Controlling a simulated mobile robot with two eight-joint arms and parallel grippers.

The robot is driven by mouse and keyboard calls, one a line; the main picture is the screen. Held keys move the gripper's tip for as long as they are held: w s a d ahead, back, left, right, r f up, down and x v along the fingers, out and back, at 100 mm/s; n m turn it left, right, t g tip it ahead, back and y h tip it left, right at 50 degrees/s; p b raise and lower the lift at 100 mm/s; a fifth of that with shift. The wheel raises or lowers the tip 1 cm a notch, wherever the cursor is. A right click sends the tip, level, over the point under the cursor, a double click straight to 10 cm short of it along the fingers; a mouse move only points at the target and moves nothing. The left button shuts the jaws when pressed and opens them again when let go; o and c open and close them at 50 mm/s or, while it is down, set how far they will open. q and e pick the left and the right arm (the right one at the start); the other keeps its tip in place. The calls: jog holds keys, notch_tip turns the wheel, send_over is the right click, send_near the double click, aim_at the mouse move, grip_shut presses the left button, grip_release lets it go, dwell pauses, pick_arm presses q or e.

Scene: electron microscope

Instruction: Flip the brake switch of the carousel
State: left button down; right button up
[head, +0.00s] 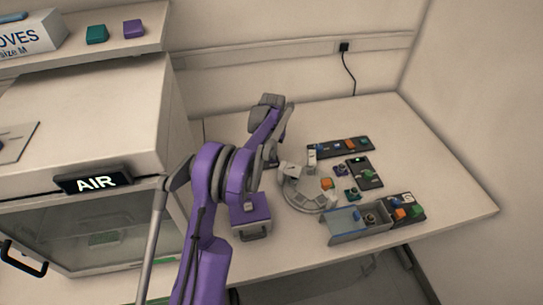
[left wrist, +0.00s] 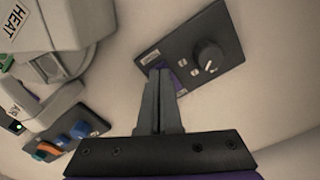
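The carousel (head: 300,200) is a round pale grey disc on the bench in the head view, partly behind my arm. My left gripper (left wrist: 160,80) shows in the left wrist view with its two grey fingers together and nothing visible between them. Its tips overlap the edge of a black panel (left wrist: 222,65) with a round knob (left wrist: 208,54), small pale labels and a purple patch (left wrist: 177,78) beside the tips. I cannot tell whether they touch. In the head view my fingertips cannot be made out. No part is clearly recognisable as the brake switch. My right gripper is out of view.
Black panels with coloured parts (head: 340,147) (head: 365,172) and a grey open tray (head: 355,230) stand around the carousel. A pale device marked HEAT (left wrist: 28,22) is near my gripper. The bench's right side is clear.

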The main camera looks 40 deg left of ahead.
pick_arm(q)
notch_tip(320, 180, up, 7)
jog(key=p, duration=0.3)
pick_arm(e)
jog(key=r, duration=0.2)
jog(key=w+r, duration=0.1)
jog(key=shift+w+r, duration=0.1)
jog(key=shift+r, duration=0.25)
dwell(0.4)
